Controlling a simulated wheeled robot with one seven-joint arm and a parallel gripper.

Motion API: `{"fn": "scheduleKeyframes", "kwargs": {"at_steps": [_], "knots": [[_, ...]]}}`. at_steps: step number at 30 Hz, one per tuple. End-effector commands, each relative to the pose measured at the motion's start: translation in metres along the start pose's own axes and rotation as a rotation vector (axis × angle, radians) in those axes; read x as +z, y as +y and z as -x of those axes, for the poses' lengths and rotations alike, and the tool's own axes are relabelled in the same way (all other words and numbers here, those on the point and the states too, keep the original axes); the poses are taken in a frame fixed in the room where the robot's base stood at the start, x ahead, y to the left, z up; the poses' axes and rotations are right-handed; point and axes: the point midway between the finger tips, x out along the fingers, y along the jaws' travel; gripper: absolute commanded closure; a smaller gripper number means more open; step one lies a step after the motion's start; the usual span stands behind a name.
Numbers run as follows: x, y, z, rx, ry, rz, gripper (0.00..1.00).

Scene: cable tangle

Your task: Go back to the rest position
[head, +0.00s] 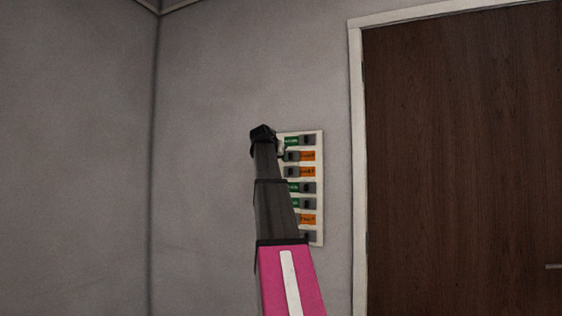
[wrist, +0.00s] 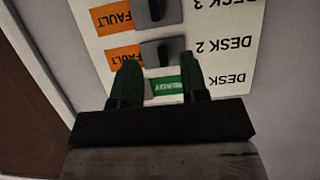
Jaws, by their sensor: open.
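My gripper (wrist: 158,66) is open in the wrist view, its two dark fingers apart and pointing at the wall panel. A green label (wrist: 166,86) of the lowest-shown DESK row shows between the fingers. I see nothing held, and I cannot tell if the fingers touch the panel. In the head view my arm reaches up to the white panel (head: 319,190), hiding part of its left side; the fingers are mostly hidden there.
The panel carries several rows of dark switches and green or orange labels. The DESK 2 switch (wrist: 164,52) and DESK 3 switch (wrist: 157,11) sit beside orange FAULT labels. A brown door (head: 460,160) is right of the panel; bare grey wall (head: 210,110) is left.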

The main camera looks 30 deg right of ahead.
Motion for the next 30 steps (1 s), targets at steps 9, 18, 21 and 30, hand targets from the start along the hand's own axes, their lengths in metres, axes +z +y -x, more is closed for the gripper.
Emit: {"fn": "scheduleKeyframes", "kwargs": {"at_steps": [9, 18, 21, 30], "knots": [[0.0, 0.0, 0.0, 0.0, 0.0, 0.0, 0.6], [0.032, -0.011, -0.013, -0.014, -0.034, 0.027, 0.6], [0.075, -0.026, -0.03, -0.034, -0.081, 0.063, 0.6], [0.232, -0.071, -0.073, -0.113, -0.249, 0.193, 0.6]]}}
